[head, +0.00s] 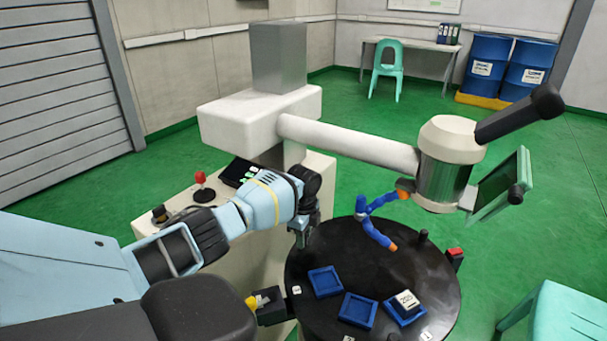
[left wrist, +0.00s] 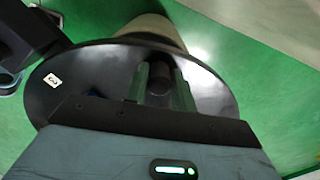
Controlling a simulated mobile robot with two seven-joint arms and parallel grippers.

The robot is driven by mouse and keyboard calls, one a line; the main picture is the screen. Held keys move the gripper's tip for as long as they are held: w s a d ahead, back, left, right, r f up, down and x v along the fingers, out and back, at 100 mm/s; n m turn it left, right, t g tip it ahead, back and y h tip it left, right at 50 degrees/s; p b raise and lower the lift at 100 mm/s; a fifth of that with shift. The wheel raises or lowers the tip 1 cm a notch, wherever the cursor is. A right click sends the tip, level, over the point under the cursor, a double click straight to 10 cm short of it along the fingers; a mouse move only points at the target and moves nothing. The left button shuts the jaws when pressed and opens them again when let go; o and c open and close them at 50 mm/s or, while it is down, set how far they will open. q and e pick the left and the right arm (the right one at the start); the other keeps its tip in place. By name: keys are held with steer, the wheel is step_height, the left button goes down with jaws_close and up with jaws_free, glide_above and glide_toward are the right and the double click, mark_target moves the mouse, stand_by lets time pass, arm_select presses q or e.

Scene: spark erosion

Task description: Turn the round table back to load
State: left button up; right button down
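The round table (head: 330,318) is a black disc with dark upright knobs near its rim, such as one knob (head: 423,236) at the back right. It also fills much of the left wrist view (left wrist: 90,75). My left gripper (head: 301,238) points down at the table's back left rim. In the left wrist view its two fingers (left wrist: 162,85) stand apart on either side of a dark round knob (left wrist: 160,78). I cannot tell whether they touch it. The fingers hide the knob in the head view.
Blue trays (head: 325,281) sit on the table, one holding a white labelled block (head: 406,299). A microscope-like head (head: 447,165) and a blue jointed hose (head: 375,228) overhang the table. A red block (head: 455,256) is at its right rim.

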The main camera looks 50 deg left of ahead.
arm_select(q)
steer(key=o, duration=0.4)
steer(key=shift+w+a, duration=0.1)
steer(key=shift+w, duration=0.1)
steer(key=shift+r+p, duration=0.5)
steer(key=shift+r, duration=3.45)
steer(key=shift+s+f, duration=0.1)
